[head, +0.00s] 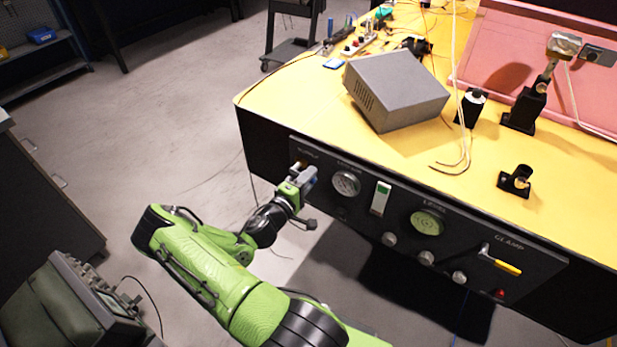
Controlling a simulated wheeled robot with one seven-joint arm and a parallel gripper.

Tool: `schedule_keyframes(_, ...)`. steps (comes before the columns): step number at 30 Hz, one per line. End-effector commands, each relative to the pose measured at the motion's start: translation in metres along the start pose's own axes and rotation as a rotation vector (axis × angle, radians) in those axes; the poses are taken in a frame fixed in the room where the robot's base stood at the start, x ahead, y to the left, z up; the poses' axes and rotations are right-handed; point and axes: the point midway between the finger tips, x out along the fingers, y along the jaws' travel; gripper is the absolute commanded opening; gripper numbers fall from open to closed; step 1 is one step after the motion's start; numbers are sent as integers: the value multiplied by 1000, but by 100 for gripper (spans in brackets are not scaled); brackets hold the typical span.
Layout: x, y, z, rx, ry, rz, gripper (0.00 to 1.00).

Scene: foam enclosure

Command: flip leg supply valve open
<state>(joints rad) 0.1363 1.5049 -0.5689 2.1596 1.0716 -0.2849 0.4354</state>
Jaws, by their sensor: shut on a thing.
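My gripper (304,176) is at the left end of the black front panel (360,218), right below the "SUPPLY" label (308,153). The jaws are shut on the leg supply valve there. The gripper hides the valve, so I cannot tell its handle's position. A round gauge (346,184) sits just right of the gripper. Farther right on the panel are a green-faced round gauge (427,222) under the "LEVEL" label and a yellow-tipped lever (500,264) under the "CLAMP" label.
Several grey knobs (426,258) stick out along the panel's lower edge. A grey metal box (396,88) and black fixtures (516,181) stand on the yellow tabletop (400,160). The floor (165,130) left of the table is open. A grey instrument (75,305) is at lower left.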

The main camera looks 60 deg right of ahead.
Motion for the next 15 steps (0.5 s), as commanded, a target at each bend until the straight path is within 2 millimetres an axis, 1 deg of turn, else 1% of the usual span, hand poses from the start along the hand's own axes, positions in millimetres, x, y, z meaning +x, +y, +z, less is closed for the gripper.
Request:
schedule_keyframes(11,0,0,0,-11,1,1,0)
schedule_keyframes(12,0,0,0,-11,1,1,27)
schedule_keyframes(14,0,0,0,-11,1,1,36)
schedule_keyframes(15,0,0,0,-10,1,1,42)
